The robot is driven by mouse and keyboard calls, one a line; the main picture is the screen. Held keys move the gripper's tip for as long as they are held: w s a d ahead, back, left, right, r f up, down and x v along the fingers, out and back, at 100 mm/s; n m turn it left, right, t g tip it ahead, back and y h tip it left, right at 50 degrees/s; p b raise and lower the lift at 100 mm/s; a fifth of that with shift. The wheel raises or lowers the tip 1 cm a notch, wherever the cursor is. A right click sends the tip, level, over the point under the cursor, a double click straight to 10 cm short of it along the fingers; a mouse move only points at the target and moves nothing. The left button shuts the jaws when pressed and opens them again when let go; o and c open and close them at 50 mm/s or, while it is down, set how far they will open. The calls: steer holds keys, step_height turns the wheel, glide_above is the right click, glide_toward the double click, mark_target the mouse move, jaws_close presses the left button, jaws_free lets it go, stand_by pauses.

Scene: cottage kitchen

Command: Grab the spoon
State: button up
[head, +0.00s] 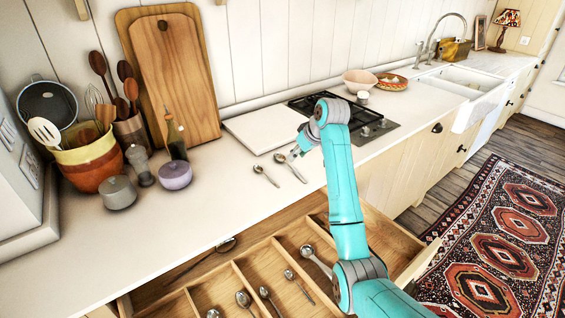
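Two metal spoons lie on the white counter near its front edge. The left spoon (265,175) lies just left of the other spoon (289,167). My gripper (293,154) is at the end of the turquoise arm, close to the upper end of the right-hand spoon. The gripper is small and partly hidden by my wrist, so its opening and any contact with the spoon cannot be told. Several more spoons, such as a large one (316,262) and a smaller one (244,299), lie in the open wooden drawer (222,278) below.
A white board (262,128) and a black hob (378,128) lie behind the spoons. The counter left of the spoons is clear. The open drawer juts out below.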

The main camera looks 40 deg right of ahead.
mark_target(290, 166)
steer(key=shift+x, duration=3.65)
steer(key=shift+s+d+f, duration=0.1)
steer(key=shift+s+f, duration=0.05)
steer(key=shift+s, duration=0.05)
jaws_close()
